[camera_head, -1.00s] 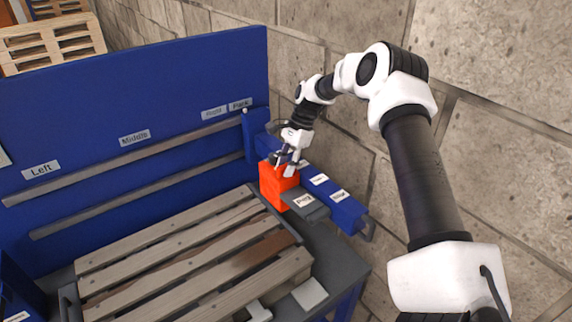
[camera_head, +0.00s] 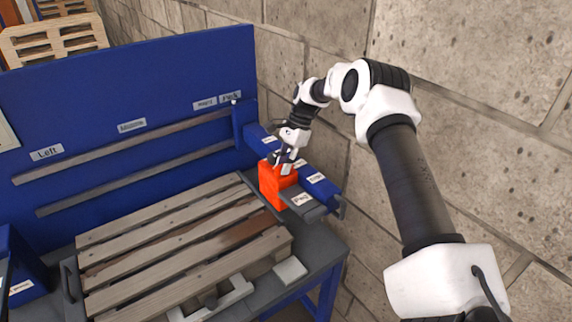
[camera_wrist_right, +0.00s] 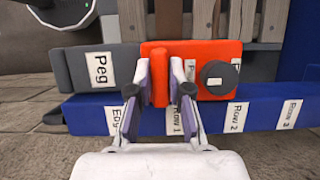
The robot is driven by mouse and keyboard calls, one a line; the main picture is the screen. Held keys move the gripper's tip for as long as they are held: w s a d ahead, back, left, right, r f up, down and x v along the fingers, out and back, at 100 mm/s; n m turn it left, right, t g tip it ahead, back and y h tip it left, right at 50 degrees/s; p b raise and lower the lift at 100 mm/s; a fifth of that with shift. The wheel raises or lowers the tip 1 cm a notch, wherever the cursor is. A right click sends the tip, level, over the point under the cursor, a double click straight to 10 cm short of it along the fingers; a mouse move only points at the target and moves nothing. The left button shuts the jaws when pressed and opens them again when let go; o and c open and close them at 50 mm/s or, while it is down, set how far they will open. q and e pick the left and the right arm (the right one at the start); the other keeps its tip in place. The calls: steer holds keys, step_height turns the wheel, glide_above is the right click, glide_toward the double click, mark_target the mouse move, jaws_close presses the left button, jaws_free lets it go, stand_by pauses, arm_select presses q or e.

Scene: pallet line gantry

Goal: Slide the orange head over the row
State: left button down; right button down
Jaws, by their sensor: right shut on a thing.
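The orange head (camera_head: 273,186) sits at the right end of the blue bench, beside the pallet (camera_head: 180,240). It also shows in the right wrist view (camera_wrist_right: 213,55), with a dark round knob on it. My right gripper (camera_head: 284,160) is shut on the orange head's upright orange bar (camera_wrist_right: 160,82), one finger on each side. A dark grey block labelled "Peg" (camera_wrist_right: 68,71) adjoins the head. A blue beam (camera_wrist_right: 260,117) with labels "Row 1", "Row 2" and "Row 3" runs under it. My left gripper is not in view.
A blue back panel (camera_head: 60,105) with two rails carries the labels "Left", "Middle", "Right" and "Park". A block wall (camera_head: 470,90) stands close on the right. Stacked pallets (camera_head: 55,40) are at the back left.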

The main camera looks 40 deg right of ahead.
steer(key=shift+w+f, duration=0.2)
steer(key=c, duration=1.1)
jaws_free()
steer(key=shift+s, duration=0.1)
steer(key=shift+d+r, duration=0.1)
steer(key=shift+r, duration=0.1)
steer(key=v, duration=1.1)
steer(key=shift+d+r, duration=0.1)
steer(key=shift+r, duration=0.25)
steer(key=shift+f, duration=0.1)
